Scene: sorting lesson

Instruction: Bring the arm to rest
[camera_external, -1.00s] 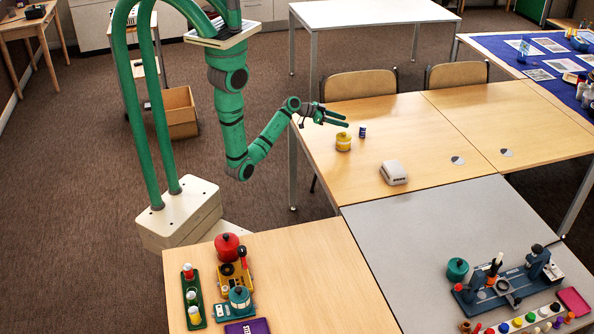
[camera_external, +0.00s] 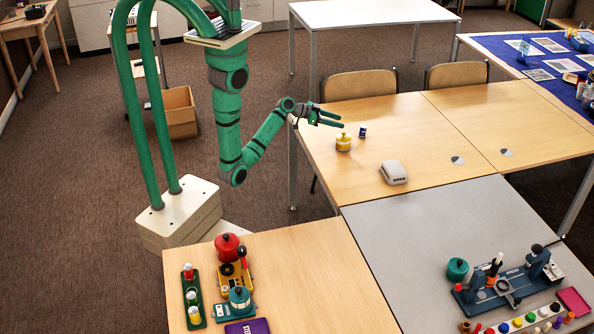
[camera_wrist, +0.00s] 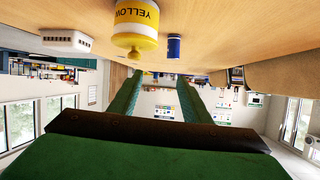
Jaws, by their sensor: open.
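My gripper (camera_external: 341,119) is open and empty, its two green fingers apart, above the left part of the light wooden table (camera_external: 400,133). A yellow jar (camera_external: 343,142) with a knobbed lid stands on that table just below the fingertips. In the wrist view my gripper (camera_wrist: 158,90) shows with fingers spread, and the picture is upside down. There the yellow jar (camera_wrist: 135,24) carries the word YELLOW and is apart from the fingers. My green arm bends at the elbow and reaches right over the table edge.
A small blue can (camera_external: 362,132) stands right of the jar. A white box (camera_external: 393,172) lies nearer the front. Two chairs (camera_external: 358,84) stand behind the table. The front wooden table (camera_external: 310,280) holds a red pot (camera_external: 227,246) and toy sets. The grey table (camera_external: 400,240) is bare at left.

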